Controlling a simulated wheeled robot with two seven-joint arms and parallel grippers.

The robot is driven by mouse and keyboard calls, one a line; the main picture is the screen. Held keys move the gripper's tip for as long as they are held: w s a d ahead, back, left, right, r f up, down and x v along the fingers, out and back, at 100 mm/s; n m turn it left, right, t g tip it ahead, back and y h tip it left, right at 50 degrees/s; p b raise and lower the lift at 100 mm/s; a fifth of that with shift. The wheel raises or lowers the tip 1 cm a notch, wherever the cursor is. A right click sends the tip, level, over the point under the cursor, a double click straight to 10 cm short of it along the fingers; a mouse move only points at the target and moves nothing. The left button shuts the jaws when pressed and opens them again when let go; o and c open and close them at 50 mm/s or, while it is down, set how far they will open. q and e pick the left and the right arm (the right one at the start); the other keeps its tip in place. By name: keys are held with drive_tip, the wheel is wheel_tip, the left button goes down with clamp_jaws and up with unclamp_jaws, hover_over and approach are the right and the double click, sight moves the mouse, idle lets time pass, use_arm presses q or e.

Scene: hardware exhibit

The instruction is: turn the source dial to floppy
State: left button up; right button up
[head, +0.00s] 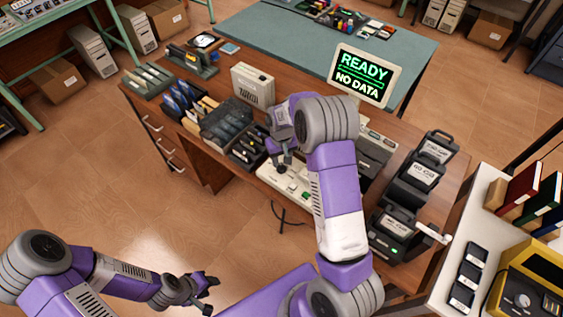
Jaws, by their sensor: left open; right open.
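A cream control box (298,188) lies on the wooden desk near its front edge, with small coloured parts on top. My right gripper (282,161) is over the left end of this box, pointing down, with its jaws open. A dark round spot under its fingertips may be the source dial, but the fingers partly cover it. I cannot read its setting or tell whether the fingers touch it. My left gripper (207,291) is open and empty, low over the floor in front of the desk. A monitor (365,75) reads "READY" and "NO DATA".
Left of the box stand disk racks (226,125) and a beige unit (253,86). Black labelled cases (417,176) stand on the desk's right. My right forearm crosses the desk and hides part of it. A white side table (448,282) is at right.

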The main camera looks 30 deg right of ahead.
sight(282, 165)
wheel_tip(282, 165, up, 5)
drive_tip(key=shift+f, duration=0.15)
idle(0.5)
